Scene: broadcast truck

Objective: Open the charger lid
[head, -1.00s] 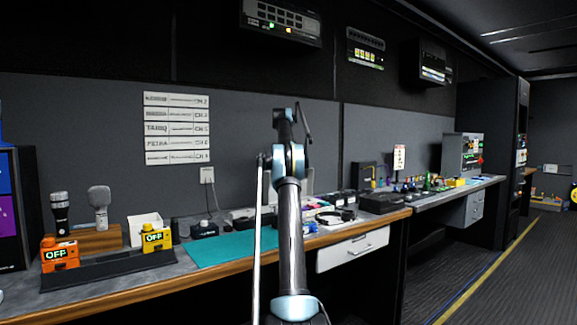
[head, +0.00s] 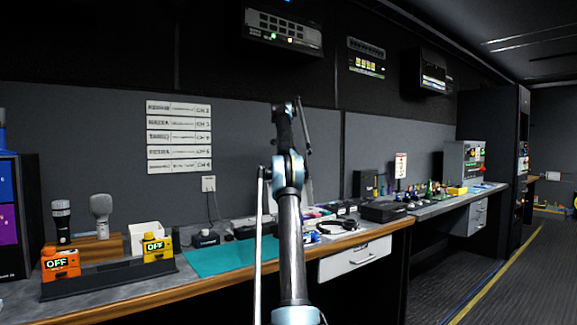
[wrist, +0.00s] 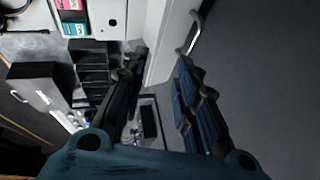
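In the wrist view a pale panel with a dark-ended bar handle, which looks like the charger lid (wrist: 160,45), stands up between the bench top and the grey wall. A dark rack of empty-looking bays, likely the charger (wrist: 92,70), is beside it. In the head view a light panel (head: 306,190) shows behind my arm, which hides most of it. My gripper (wrist: 157,68) has its two fingers well apart, with the panel's near end between them in the picture. I cannot tell whether they touch it. The fingertips are hidden by my arm in the head view.
A teal mat (head: 222,258) lies on the bench left of my arm. The OFF boxes (head: 158,248) and microphones (head: 101,217) stand farther left. A white drawer (head: 350,259) is under the bench.

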